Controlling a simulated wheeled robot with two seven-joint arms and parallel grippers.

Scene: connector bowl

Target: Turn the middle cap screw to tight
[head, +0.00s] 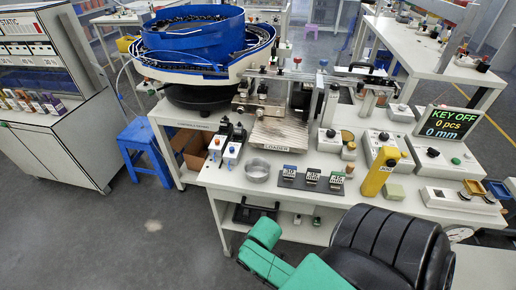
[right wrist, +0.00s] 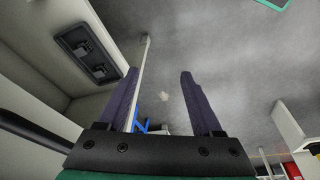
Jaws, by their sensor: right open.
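On the bench front, a dark plate (head: 299,185) bears three small blocks with pale striped fronts, in a row. The middle block (head: 313,176) stands between a left block (head: 290,171) and a right block (head: 337,182). They are too small to tell a cap screw or its setting. My right gripper (right wrist: 160,88) is open in the right wrist view, its two dark purple fingers apart with nothing between them. It points over the grey floor, away from the blocks. In the head view its fingers do not show. My left gripper is in neither view.
A clear round dish (head: 257,170) and a loader fixture (head: 278,133) stand beside the plate. A yellow post device (head: 377,175) stands right of it. A blue bowl feeder (head: 200,40) is behind. A black tray (right wrist: 87,52) is close left of my right gripper.

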